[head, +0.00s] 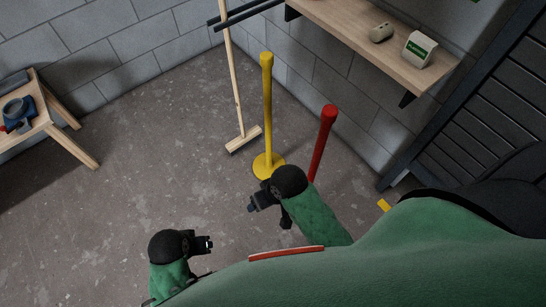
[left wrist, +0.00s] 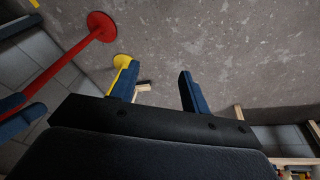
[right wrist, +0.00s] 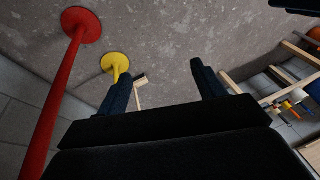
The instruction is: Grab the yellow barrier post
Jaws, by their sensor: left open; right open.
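The yellow barrier post (head: 267,105) stands upright on a round yellow base (head: 268,167) near the wall. Its base also shows in the left wrist view (left wrist: 122,61) and the right wrist view (right wrist: 115,63), beyond the fingers, with the post partly hidden behind a finger. My right gripper (head: 258,204) appears just below the post's base in the head view, open and empty, apart from the post. In the right wrist view its fingers (right wrist: 160,82) are spread. My left gripper (head: 208,244) is lower left, farther from the post. Its fingers (left wrist: 158,82) are spread and empty.
A red post (head: 323,140) stands right of the yellow one, its lower end hidden by my right arm. A wooden broom-like pole (head: 236,85) leans behind left. A wall shelf (head: 370,40) holds small items. A wooden bench (head: 62,140) stands left. Floor between is clear.

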